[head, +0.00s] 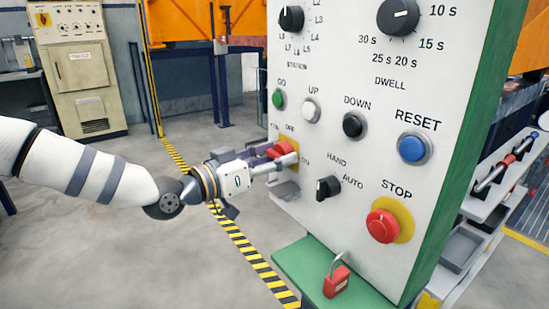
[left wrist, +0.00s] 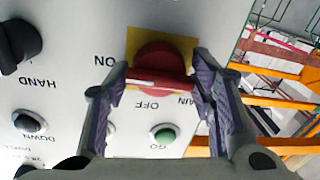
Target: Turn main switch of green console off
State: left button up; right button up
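The green console (head: 345,165) has a white front panel and green sides. Its main switch (head: 284,149) is a red rotary handle on a yellow plate, at the panel's left edge. My left gripper (head: 280,156) is at this switch and partly hides it. In the left wrist view the red switch handle (left wrist: 158,82) lies crosswise between the two fingers of my left gripper (left wrist: 160,85), its ends close to the pads. Firm contact is not clear. The ON label (left wrist: 105,61) is beside the switch, level with the handle's line; OFF is on another side. My right gripper is out of view.
A HAND/AUTO knob (head: 327,188), red STOP button (head: 382,226), blue RESET button (head: 411,148) and green GO button (head: 278,99) share the panel. A red padlock (head: 336,282) is on the green base ledge. Open floor lies left of the console.

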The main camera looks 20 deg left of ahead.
pick_arm(q)
jog(key=shift+d, duration=0.1)
jog(key=n, duration=0.6)
jog(key=shift+n+g, duration=0.3)
jog(key=shift+n+b, duration=0.3)
jog(key=shift+n, duration=0.5)
jog(key=n+b, duration=0.1)
jog(key=n, duration=0.1)
jog(key=shift+f+n, duration=0.1)
jog(key=shift+n, duration=0.2)
jog(key=n+b, duration=0.2)
jog(key=n, duration=0.1)
jog(key=shift+g+h, duration=0.3)
jog(key=shift+r+n+b, duration=0.2)
jog(key=shift+n+b, duration=0.55)
jog(key=shift+n, duration=0.45)
jog(key=shift+r+n, duration=0.1)
jog(key=shift+n, duration=0.2)
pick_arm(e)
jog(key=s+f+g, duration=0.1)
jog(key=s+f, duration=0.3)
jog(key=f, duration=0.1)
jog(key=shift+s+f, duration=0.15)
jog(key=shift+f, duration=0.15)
pick_arm(q)
jog(key=shift+r, duration=0.15)
